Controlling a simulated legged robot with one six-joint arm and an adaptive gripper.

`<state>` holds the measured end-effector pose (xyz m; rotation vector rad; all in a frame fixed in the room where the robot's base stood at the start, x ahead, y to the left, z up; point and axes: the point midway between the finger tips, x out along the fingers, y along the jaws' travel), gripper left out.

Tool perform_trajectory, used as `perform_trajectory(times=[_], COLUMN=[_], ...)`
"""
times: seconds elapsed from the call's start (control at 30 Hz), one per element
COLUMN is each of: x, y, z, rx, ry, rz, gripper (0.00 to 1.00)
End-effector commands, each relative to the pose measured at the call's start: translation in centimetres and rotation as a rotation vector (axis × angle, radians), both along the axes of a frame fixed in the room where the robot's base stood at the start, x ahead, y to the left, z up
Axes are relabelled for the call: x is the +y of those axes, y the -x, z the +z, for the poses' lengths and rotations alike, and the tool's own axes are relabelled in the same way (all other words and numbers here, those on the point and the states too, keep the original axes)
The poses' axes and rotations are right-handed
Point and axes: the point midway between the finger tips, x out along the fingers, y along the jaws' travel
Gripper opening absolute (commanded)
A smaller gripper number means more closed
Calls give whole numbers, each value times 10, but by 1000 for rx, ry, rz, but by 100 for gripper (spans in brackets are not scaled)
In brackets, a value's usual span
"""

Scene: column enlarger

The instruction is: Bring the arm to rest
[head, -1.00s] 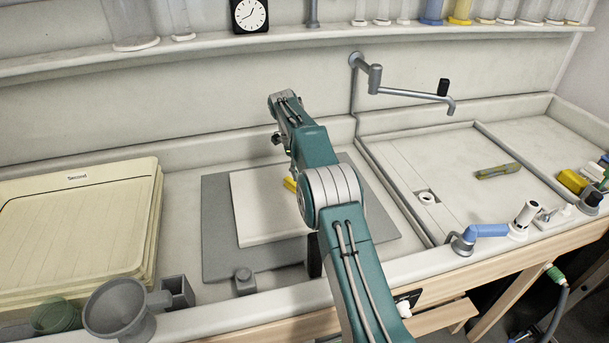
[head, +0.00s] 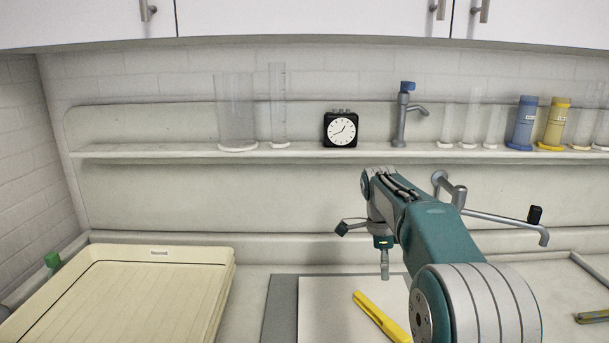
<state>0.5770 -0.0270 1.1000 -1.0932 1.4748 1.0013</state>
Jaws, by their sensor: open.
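My teal and grey arm reaches in from the lower right, bent over the bench. My gripper (head: 385,272) hangs at its end, pointing down above the back part of a white board (head: 320,305). It is small here and seen edge-on, and I see nothing held in it. A yellow tool (head: 380,316) lies slanted on the white board, in front of and below the gripper, apart from it. Its right end is near my arm's large round joint, which covers part of the board.
A grey base (head: 281,305) lies under the board. A cream tray (head: 228,275) marked "Second" stands left. A swing tap (head: 500,222) juts out behind the arm at right.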

Motion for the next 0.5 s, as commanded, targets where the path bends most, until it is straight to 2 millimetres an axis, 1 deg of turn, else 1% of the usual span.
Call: perform_trajectory(times=[0.03, 0.2, 0.33, 0.47, 0.5], x=[1, 6, 9, 12, 13], y=[13, 56, 92, 129, 141], z=[13, 41, 55, 64, 65], rx=[-18, -68, -107, -146, -157], ry=[-10, -37, -41, -34, -28], rz=[71, 337, 540, 743, 805], gripper=[70, 70, 70, 70, 70])
